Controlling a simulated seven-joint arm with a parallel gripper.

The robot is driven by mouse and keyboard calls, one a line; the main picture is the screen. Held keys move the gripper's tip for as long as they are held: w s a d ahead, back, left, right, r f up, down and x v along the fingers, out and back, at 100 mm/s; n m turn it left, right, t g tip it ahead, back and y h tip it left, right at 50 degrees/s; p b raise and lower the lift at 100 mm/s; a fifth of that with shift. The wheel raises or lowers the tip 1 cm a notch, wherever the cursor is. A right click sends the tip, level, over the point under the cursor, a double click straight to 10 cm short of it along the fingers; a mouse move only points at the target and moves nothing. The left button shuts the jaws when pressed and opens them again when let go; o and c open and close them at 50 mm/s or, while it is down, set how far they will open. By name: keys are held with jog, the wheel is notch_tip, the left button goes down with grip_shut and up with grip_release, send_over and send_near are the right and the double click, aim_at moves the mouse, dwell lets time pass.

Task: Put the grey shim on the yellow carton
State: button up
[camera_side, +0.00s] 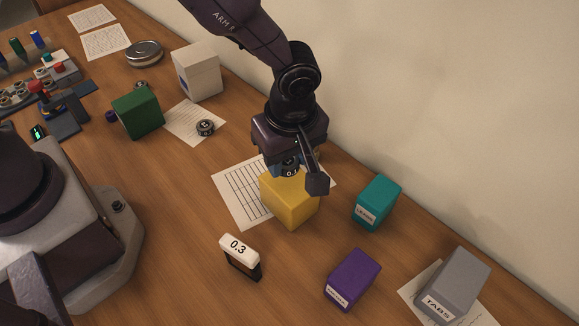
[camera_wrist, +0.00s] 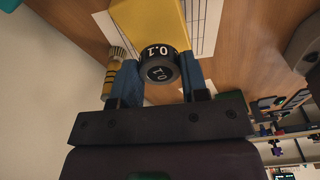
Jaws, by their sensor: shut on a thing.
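My gripper (camera_side: 289,166) points down over the yellow carton (camera_side: 291,203), its blue fingers partly hidden by the wrist in the side view. In the wrist view my gripper (camera_wrist: 158,78) is shut on a round dark grey shim (camera_wrist: 160,64) marked 0.1, one finger on each side. The shim also shows in the side view (camera_side: 289,171), at the carton's top face. The yellow carton fills the space just beyond the shim in the wrist view (camera_wrist: 150,20). I cannot tell whether the shim touches the carton.
A brass-and-dark cylinder (camera_wrist: 113,72) stands beside the carton. A teal box (camera_side: 376,203), a purple box (camera_side: 352,279) and a grey TABS box (camera_side: 453,286) are to the right. A white-topped 0.3 block (camera_side: 240,256) is in front. A dark disc (camera_side: 205,127) lies near the green box (camera_side: 138,113).

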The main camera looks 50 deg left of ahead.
aim_at(291, 161)
jog(key=shift+w+d+f, duration=0.1)
jog(key=shift+w+f, duration=0.1)
jog(key=shift+f, duration=1.6)
jog(key=shift+f, duration=0.15)
jog(key=o, duration=0.9)
